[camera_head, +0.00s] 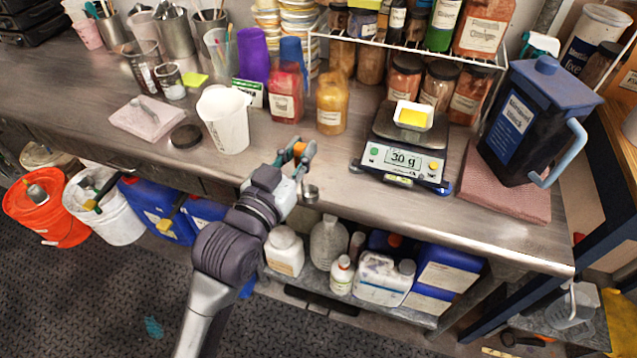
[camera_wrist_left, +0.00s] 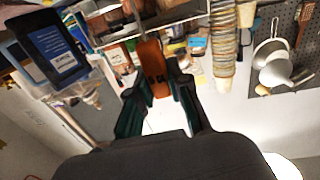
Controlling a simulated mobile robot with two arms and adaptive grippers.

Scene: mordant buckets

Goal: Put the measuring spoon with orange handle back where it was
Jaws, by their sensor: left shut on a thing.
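My left gripper (camera_head: 298,156) is shut on the orange handle of the measuring spoon (camera_head: 299,149), at the front edge of the steel bench. The spoon's small metal bowl (camera_head: 310,192) hangs below the fingers, in front of the bench edge. In the left wrist view the orange handle (camera_wrist_left: 152,68) sits between the dark green fingers (camera_wrist_left: 153,88); the bowl cannot be made out there. My right gripper is not in view.
A digital scale (camera_head: 403,158) reading 3.0 g bears a white dish with yellow contents (camera_head: 428,124). A white beaker (camera_head: 224,122), red jar (camera_head: 286,92) and amber jar (camera_head: 332,104) stand behind the gripper. A pink cloth (camera_head: 128,122) lies left.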

